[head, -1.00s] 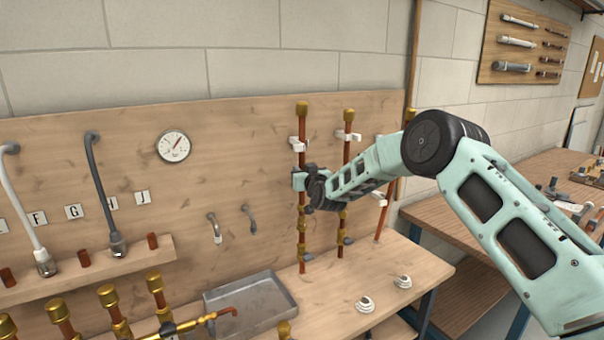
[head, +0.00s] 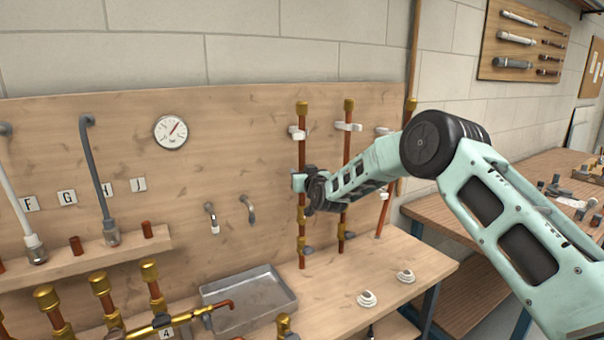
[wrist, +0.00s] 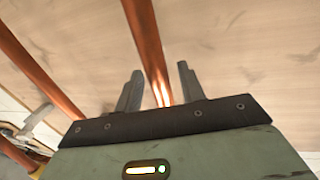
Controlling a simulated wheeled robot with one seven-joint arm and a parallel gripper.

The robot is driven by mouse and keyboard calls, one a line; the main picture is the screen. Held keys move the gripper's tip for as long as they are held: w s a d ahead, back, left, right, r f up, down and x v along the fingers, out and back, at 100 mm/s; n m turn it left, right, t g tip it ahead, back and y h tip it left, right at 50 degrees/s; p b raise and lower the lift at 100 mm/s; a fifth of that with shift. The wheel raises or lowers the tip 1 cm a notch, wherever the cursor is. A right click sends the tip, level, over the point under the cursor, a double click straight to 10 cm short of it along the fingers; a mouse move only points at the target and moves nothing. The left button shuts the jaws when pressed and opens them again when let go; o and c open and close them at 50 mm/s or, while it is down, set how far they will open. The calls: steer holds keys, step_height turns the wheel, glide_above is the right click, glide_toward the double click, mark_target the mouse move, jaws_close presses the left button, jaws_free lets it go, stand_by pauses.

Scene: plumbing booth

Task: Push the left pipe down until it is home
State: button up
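The left pipe (head: 302,160) is an upright copper tube with a brass cap on top, standing at the board in the head view. A white clip (head: 297,133) sits at its upper part, and brass fittings (head: 302,243) are low on it. My gripper (head: 299,182) is at its middle, below the clip.
A second upright pipe (head: 347,150) stands just right, behind my arm, and a third (head: 384,210) leans further right. A metal tray (head: 250,318) and white round fittings (head: 366,298) lie on the bench. Brass-capped pipes (head: 100,285) stand at lower left.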

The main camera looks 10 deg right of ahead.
steer(key=s+d+b, duration=0.2)
steer(key=s+b, duration=0.4)
steer(key=s, duration=1.1)
steer(key=shift+s, duration=0.15)
steer(key=s+a+f+n+g+y, duration=0.1)
steer(key=s+a+f+n+g, duration=0.15)
steer(key=s+a+g, duration=0.55)
steer(key=s+a+f+n+g+y, duration=0.1)
steer(key=s+a+f+y, duration=0.3)
steer(key=s, duration=0.8)
steer(key=s+d+f+n+g+h, duration=0.1)
steer(key=s+d+g+h, duration=0.1)
steer(key=s, duration=1.1)
steer(key=s+d+f+n+g+h, duration=0.1)
steer(key=s+g+h, duration=0.3)
steer(key=s, duration=1)
steer(key=d+g, duration=0.1)
steer(key=g, duration=0.1)
steer(key=shift+s+n+g+h, duration=0.3)
steer(key=shift+n+g, duration=0.05)
steer(key=shift+g, duration=0.05)
